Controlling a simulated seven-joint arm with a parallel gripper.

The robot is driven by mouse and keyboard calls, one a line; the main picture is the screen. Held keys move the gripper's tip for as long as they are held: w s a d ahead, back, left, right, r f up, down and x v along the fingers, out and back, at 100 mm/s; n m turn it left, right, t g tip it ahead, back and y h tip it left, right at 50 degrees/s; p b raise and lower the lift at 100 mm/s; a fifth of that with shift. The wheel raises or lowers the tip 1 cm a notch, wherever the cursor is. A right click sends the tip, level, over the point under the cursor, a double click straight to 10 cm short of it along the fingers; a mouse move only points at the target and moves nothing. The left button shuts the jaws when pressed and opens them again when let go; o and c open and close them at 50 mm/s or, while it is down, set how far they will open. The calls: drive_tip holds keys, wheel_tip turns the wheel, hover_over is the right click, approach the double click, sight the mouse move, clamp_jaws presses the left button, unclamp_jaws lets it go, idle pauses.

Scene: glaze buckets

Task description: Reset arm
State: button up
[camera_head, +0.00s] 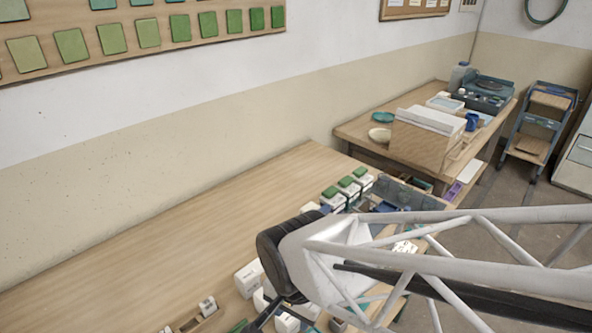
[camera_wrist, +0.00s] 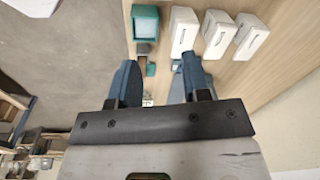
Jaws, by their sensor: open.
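My gripper (camera_wrist: 158,78) shows in the wrist view with its two dark blue fingers spread apart and nothing held between them. In the head view my white truss arm and a black round joint cover the lower right, and the fingers cannot be made out clearly. In the wrist view a row of white containers (camera_wrist: 215,35) stands on the wooden table, beyond the fingertips and to the right. A teal-topped container (camera_wrist: 145,24) stands at the left end of that row, apart from the gripper.
In the head view the wooden table (camera_head: 150,250) is largely clear at left. White boxes (camera_head: 249,279) stand close to my arm. White containers with green tops (camera_head: 348,187) stand behind it. A second table holds a large box (camera_head: 425,138); a cart (camera_head: 535,125) stands at right.

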drive_tip(key=d+r+n+t, duration=0.1)
drive_tip(key=d+r+n, duration=0.1)
drive_tip(key=d+r, duration=0.4)
drive_tip(key=d+r+n, duration=0.3)
drive_tip(key=d+r, duration=0.2)
drive_tip(key=d, duration=0.7)
drive_tip(key=shift+w+d+r+n+t+h, duration=0.3)
drive_tip(key=shift+w+d+r+t+h, duration=0.05)
drive_tip(key=shift+d+r+t+h, duration=0.05)
